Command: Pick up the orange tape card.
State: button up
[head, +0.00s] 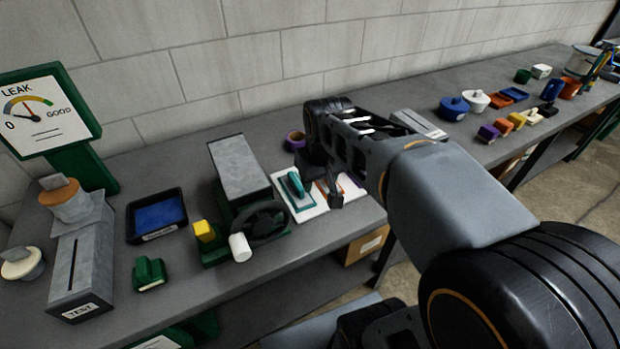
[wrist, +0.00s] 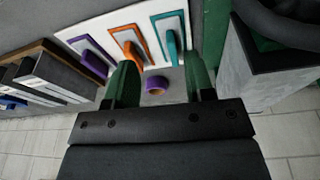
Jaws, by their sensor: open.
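The orange tape card (wrist: 126,46) lies on a white board (wrist: 98,27), between a purple card (wrist: 88,56) and a teal card (wrist: 170,38). Each has a coloured outline and a raised handle-like piece. In the head view the board (head: 311,213) is partly covered by my gripper (head: 323,186), and only a sliver of the orange card shows. The teal card (head: 295,190) is clear to its left. My gripper is open and empty above the board. In the wrist view its green fingers (wrist: 161,72) point toward the board, with the orange card ahead of the left finger.
A purple tape roll (wrist: 156,86) sits behind the board, seen between my fingers; it also shows in the head view (head: 295,140). A grey box (head: 240,165) and a dark wheel-like ring (head: 262,222) stand left of the board. The bench's front edge is close to the board.

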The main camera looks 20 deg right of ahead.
jog(key=w+d+g, duration=0.1)
jog(key=w+d, duration=0.3)
jog(key=w, duration=0.3)
jog(key=w+d+g, duration=0.1)
jog(key=w+d, duration=0.3)
jog(key=w, duration=0.3)
jog(key=shift+n, duration=0.3)
jog(key=f, duration=0.4)
jog(key=w+f, duration=0.1)
jog(key=f, duration=0.1)
jog(key=shift+d+f+p, duration=0.2)
jog(key=shift+f+p, duration=0.05)
jog(key=shift+p, duration=0.1)
jog(key=shift+s+f+p, duration=0.1)
jog(key=shift+f+p, duration=0.3)
jog(key=shift+f, duration=2.9)
jog(key=shift+c, duration=0.2)
grip_shut()
